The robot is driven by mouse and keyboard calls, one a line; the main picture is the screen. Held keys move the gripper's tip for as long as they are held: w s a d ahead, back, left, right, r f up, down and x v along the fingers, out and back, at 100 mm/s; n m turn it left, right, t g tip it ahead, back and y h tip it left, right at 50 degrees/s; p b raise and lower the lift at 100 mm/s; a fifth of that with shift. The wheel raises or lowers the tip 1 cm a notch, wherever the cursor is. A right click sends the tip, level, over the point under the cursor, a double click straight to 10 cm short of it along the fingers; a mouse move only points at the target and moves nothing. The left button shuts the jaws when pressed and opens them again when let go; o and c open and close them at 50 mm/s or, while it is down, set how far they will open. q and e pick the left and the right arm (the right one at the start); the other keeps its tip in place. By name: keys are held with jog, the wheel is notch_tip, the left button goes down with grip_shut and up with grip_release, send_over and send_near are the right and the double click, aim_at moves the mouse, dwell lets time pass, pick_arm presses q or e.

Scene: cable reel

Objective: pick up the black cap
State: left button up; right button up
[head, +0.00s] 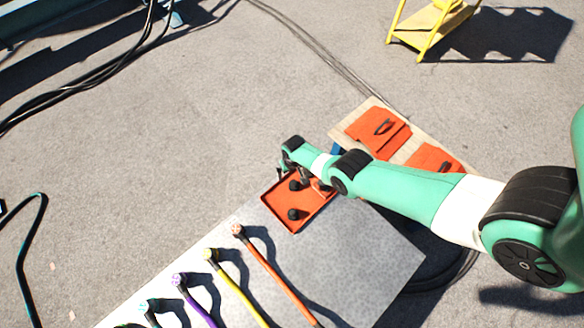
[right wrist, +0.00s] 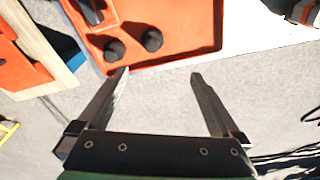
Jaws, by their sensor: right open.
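Two round black caps lie in a shallow orange-red tray at the table's far corner. In the head view one cap (head: 293,214) is near the tray's front and the other (head: 295,185) is farther back, close to my right gripper (head: 306,177). In the right wrist view two caps (right wrist: 114,50) (right wrist: 152,39) sit inside the tray (right wrist: 190,48). My right gripper (right wrist: 160,75) is open and empty, its fingertips appearing just outside the tray edge, apart from both caps. My left gripper is not in view.
The grey table (head: 350,250) carries an orange cable (head: 275,275), a yellow cable (head: 240,290) and other coloured cables. Orange cases (head: 378,132) lie on a wooden board beyond. A yellow stand (head: 430,28) is far back. A dark object (right wrist: 90,12) in the tray is partly cut off.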

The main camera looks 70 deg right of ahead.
aim_at(294, 183)
jog(key=shift+m, duration=0.3)
jog(key=f+b, duration=0.2)
jog(key=f, duration=0.1)
jog(key=f+b, duration=0.3)
jog(key=s+d+f+b, duration=0.1)
jog(key=f+b, duration=0.2)
jog(key=shift+d+f, duration=0.1)
jog(key=shift+f, duration=0.25)
jog(key=f+b, duration=0.1)
jog(key=b, duration=0.1)
jog(key=f+b, duration=0.4)
jog(key=shift+w+d+f, duration=0.2)
jog(key=shift+d, duration=0.2)
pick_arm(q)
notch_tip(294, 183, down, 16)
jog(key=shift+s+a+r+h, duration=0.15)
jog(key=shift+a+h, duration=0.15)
pick_arm(e)
jog(key=shift+r, duration=0.2)
jog(key=shift+c, duration=0.4)
grip_shut()
